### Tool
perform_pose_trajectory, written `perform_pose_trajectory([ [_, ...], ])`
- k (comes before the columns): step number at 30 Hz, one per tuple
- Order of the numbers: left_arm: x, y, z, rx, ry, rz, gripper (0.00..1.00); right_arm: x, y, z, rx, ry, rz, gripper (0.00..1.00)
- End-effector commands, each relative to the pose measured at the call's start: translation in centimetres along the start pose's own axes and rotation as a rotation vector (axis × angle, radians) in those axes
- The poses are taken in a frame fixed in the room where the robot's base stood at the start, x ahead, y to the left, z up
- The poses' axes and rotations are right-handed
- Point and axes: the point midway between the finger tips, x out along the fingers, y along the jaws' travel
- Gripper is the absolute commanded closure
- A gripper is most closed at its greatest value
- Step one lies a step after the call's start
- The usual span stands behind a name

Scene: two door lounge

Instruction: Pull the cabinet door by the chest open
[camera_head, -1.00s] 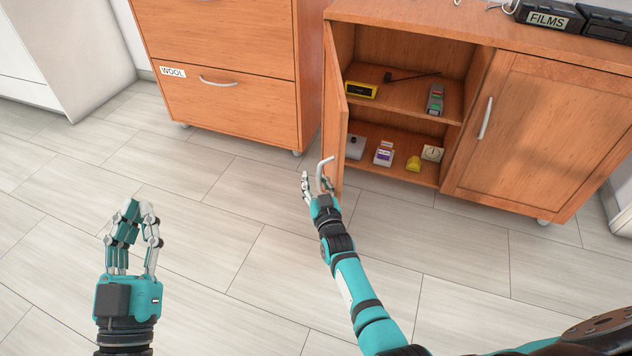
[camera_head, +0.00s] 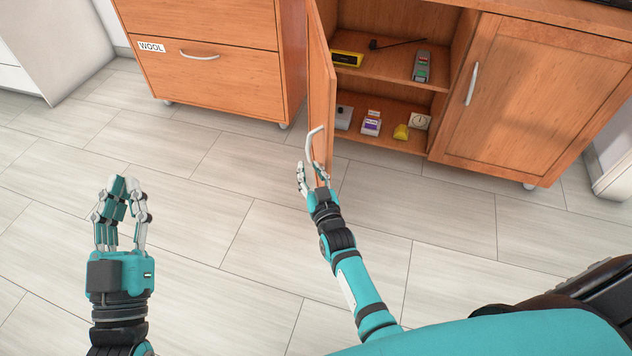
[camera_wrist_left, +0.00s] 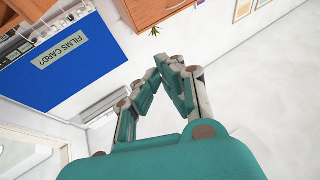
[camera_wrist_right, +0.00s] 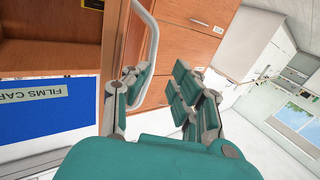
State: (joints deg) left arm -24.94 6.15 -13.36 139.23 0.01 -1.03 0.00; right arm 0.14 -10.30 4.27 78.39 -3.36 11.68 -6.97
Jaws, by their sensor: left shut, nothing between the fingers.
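The wooden cabinet's left door (camera_head: 322,90), beside the chest of drawers (camera_head: 222,75), stands swung out, seen nearly edge-on. Its pale curved handle (camera_head: 311,146) is near its lower front edge; it also shows in the right wrist view (camera_wrist_right: 153,45). My right gripper (camera_head: 312,177) is at the handle with its fingers apart. The handle's lower end reaches between the fingers; I cannot tell whether it touches them. My left gripper (camera_head: 120,190) is shut and empty, held above the floor to the left, away from the furniture.
The cabinet's right door (camera_head: 520,100) is closed. The tiled floor (camera_head: 200,190) in front of the chest is clear.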

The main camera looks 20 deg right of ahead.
Motion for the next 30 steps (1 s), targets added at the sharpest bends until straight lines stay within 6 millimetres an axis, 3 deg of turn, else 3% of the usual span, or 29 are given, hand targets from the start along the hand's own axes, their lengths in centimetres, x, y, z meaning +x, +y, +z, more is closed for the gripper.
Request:
perform_pose_trajectory([
  [3, 0.0, 0.0, 0.0, 0.000, 0.000, 0.000, 1.00, -2.4, 0.1, -0.2, -0.001, 0.005, 0.002, 0.76],
  [9, 0.0, 0.0, 0.0, 0.000, 0.000, 0.000, 1.00, -4.7, 0.2, -0.2, -0.002, 0.006, 0.002, 0.76],
  [20, 0.0, 0.0, 0.0, 0.000, 0.000, 0.000, 1.00, -5.2, 0.2, -0.4, -0.002, 0.008, 0.002, 0.76],
  [23, 0.1, 0.0, 0.4, 0.001, -0.022, -0.001, 1.00, -5.2, 0.6, -0.7, 0.015, 0.007, 0.008, 0.89],
  [26, 0.2, -0.3, 2.8, 0.004, -0.141, -0.006, 1.00, -5.4, 2.5, -2.2, 0.117, -0.001, 0.033, 1.00],
  [29, -0.9, -0.8, 8.0, 0.009, -0.385, -0.017, 1.00, -5.8, 5.9, -5.2, 0.335, -0.009, 0.072, 1.00],
  [30, -2.0, -1.1, 10.5, 0.011, -0.510, -0.023, 1.00, -6.0, 7.4, -6.7, 0.448, -0.011, 0.085, 1.00],
])
